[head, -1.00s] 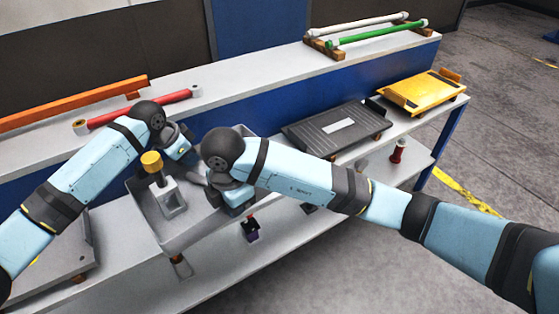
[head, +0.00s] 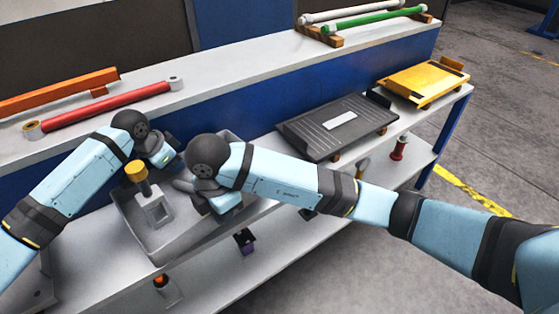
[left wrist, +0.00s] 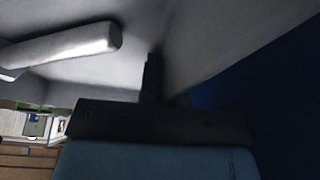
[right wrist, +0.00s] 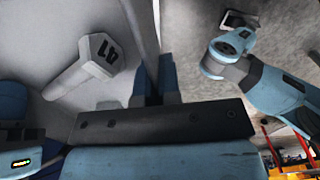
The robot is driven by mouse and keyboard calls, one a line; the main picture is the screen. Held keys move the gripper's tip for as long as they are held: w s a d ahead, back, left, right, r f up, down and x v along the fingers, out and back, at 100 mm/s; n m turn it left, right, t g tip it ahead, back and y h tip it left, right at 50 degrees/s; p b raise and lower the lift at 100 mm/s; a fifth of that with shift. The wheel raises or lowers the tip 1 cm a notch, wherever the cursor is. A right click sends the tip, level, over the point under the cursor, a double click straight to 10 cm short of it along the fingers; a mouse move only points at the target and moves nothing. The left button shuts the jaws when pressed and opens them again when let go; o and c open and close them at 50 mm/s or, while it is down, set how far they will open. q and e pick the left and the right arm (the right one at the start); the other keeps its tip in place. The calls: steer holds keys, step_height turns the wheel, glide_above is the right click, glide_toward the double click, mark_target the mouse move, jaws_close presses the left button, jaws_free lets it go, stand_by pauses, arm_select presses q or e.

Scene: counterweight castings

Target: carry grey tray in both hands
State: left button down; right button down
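The grey tray (head: 128,228) is an open box at the front of the shelf, left of centre in the head view. In it are a light grey block (head: 153,208) with a yellow-topped post (head: 136,172) and a grey bar with a hexagonal head (right wrist: 95,58) bearing dark marks. My left gripper (head: 170,158) is at the tray's far side. In the left wrist view one finger is inside the wall and the other is mostly hidden. My right gripper (right wrist: 156,80) has a finger on each side of the wall at the near right side. Whether the tray touches the shelf is unclear.
A black ribbed plate (head: 338,128) and a yellow plate (head: 425,82) stand right of the tray. A red bar (head: 105,107) and an orange beam (head: 60,92) lie on the upper ledge. A purple-based piece (head: 245,241) is on the lower shelf (head: 225,275). Open floor lies to the right.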

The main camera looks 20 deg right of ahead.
mark_target(179, 177)
steer(key=shift+f, duration=0.15)
